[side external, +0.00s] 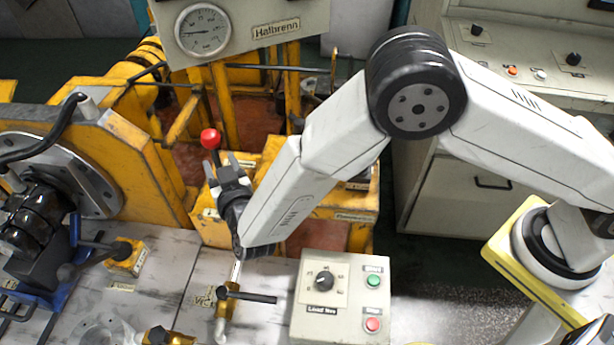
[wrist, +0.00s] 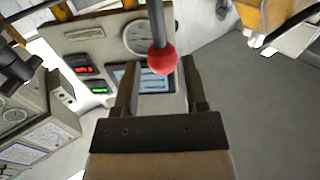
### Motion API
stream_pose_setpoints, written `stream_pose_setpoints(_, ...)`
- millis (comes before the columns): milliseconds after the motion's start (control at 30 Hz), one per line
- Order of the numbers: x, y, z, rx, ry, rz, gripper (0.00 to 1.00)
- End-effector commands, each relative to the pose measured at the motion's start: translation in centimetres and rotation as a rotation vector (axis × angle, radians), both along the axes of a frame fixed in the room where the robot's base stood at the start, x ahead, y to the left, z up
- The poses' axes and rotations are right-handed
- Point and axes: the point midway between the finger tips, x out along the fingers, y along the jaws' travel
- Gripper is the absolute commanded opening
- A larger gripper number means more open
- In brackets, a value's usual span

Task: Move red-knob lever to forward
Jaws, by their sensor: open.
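The red knob (side external: 211,139) tops a lever in front of the yellow machine, and it also shows in the wrist view (wrist: 162,59) on its grey rod (wrist: 156,22). My gripper (side external: 222,168) is open, with its dark fingers pointing up towards the knob in the side view. In the wrist view the knob appears between and just beyond the two fingertips of my gripper (wrist: 160,75). I cannot tell whether either finger touches it. The lower part of the lever is hidden behind my gripper and the yellow block in the side view.
A control box (side external: 340,298) with a dial and green and red buttons stands on the bench at the front. A black-handled valve (side external: 245,296) is left of it. The gauge panel (side external: 240,30) hangs above the knob. Yellow machine frames crowd the left.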

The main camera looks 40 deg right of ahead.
Motion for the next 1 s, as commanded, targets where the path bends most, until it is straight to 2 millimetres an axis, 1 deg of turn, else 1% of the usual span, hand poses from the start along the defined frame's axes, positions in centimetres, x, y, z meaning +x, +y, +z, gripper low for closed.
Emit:
stream_pose_setpoints(200,2.7,-0.6,0.0,0.001,0.0,-0.001,0.55)
stream_pose_setpoints(400,4.7,-1.0,0.0,0.001,0.0,-0.001,0.55)
stream_pose_setpoints(600,5.6,-1.1,0.0,0.0,0.0,0.001,0.55)
stream_pose_setpoints(833,5.6,-1.1,0.0,0.0,0.0,0.001,0.55)
stream_pose_setpoints(867,5.6,-1.1,0.0,0.0,0.0,0.001,0.52)
stream_pose_setpoints(900,5.6,-1.1,0.0,0.0,0.0,0.001,0.39)
stream_pose_setpoints(967,5.6,-1.1,0.0,0.0,0.0,0.001,0.2)
stream_pose_setpoints(1000,5.6,-1.1,0.0,0.0,0.0,0.001,0.07)
